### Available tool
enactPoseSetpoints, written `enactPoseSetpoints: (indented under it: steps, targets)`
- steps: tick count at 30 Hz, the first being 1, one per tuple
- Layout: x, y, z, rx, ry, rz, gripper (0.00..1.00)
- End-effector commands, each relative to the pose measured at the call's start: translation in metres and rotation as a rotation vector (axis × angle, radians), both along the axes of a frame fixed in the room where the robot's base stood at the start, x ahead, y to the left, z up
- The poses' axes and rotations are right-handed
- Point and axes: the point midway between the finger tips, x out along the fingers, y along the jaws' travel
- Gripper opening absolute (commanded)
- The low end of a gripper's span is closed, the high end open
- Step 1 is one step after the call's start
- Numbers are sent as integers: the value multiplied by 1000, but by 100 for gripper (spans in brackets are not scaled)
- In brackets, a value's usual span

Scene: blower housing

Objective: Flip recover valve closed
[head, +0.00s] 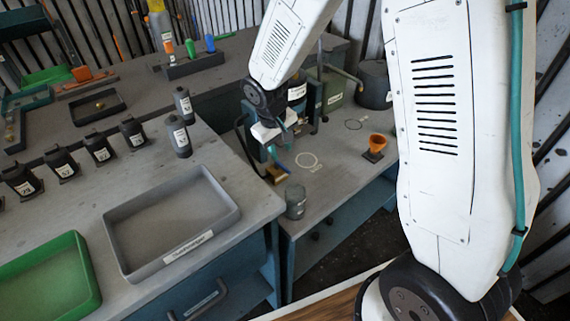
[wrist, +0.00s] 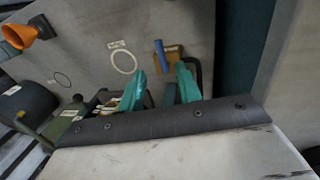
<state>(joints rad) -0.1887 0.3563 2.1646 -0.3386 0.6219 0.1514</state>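A small brass-coloured block (wrist: 173,56) with a blue lever (wrist: 160,56) sits on the grey bench and looks like the valve. No readable label confirms its name. In the head view the brass block (head: 277,174) and the blue lever (head: 280,164) are just below my gripper (head: 272,145). In the wrist view my gripper (wrist: 163,72) has two teal fingers spread apart with nothing between them. The lever shows just beyond the fingertips, roughly in line with the gap; I see no clear contact. A dark hose or bar lies behind the right finger.
A grey canister (head: 296,202) stands near the bench's front edge. An orange funnel (head: 376,146) stands to the right, and a green container (head: 330,90) stands behind my gripper. A white ring marking (head: 307,160) is on the bench. A grey tray (head: 172,222) is on the left bench.

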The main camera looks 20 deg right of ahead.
Motion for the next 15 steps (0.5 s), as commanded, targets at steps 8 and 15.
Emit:
enactPoseSetpoints:
  steps: [8, 15]
  targets:
    - [2, -8, -40, -2, 5, 0, 34]
    - [4, -13, -70, -1, 4, -1, 34]
